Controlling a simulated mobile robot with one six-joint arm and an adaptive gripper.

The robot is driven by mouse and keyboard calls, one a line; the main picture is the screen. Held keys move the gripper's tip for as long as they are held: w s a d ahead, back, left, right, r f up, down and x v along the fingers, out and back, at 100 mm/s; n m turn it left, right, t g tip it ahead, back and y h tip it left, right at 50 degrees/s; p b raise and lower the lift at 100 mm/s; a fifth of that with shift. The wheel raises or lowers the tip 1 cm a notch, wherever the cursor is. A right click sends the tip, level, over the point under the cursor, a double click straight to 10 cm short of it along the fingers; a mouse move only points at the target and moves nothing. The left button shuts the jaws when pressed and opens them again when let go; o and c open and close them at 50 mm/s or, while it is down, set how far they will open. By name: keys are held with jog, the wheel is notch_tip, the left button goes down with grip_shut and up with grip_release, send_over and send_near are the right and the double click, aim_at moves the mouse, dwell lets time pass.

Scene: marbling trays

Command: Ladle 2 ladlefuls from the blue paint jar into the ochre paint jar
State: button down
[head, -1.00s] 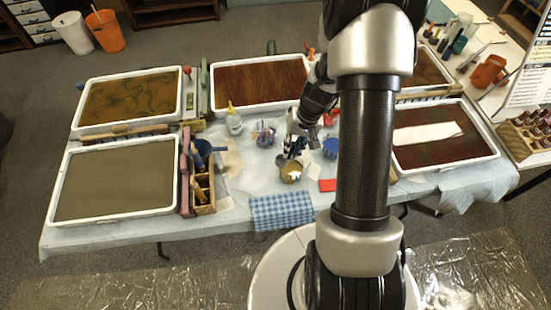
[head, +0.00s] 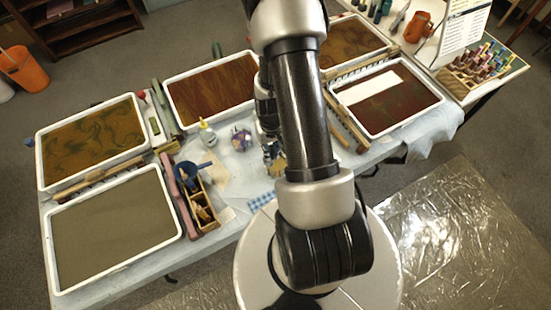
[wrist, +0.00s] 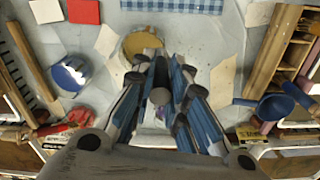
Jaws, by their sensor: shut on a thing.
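The ochre paint jar (wrist: 142,43) is at the top middle of the wrist view, just beyond my fingertips; it also shows partly behind my arm in the head view (head: 278,169). The blue paint jar (wrist: 70,74), with a pale rim, is at the left of the wrist view; my arm hides it in the head view. My gripper (wrist: 158,78) is shut on a grey round-ended handle (wrist: 158,97), seen end-on, which seems to be the ladle's. The ladle's bowl is hidden, so I cannot tell whether it holds paint. In the head view my gripper (head: 271,150) is beside the ochre jar.
A purple-stained jar (head: 241,138) and a yellow-capped bottle (head: 207,134) stand nearby. A wooden box (head: 204,206) and blue scoop (head: 194,170) lie left. Marbling trays (head: 113,234) surround the work area. A red card (wrist: 84,11) and blue checked cloth (wrist: 172,5) lie past the jars.

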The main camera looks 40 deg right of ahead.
jog(key=shift+w+a, duration=0.15)
jog(key=shift+r, duration=0.1)
jog(key=shift+r+p, duration=1.3)
jog(key=shift+r, duration=0.65)
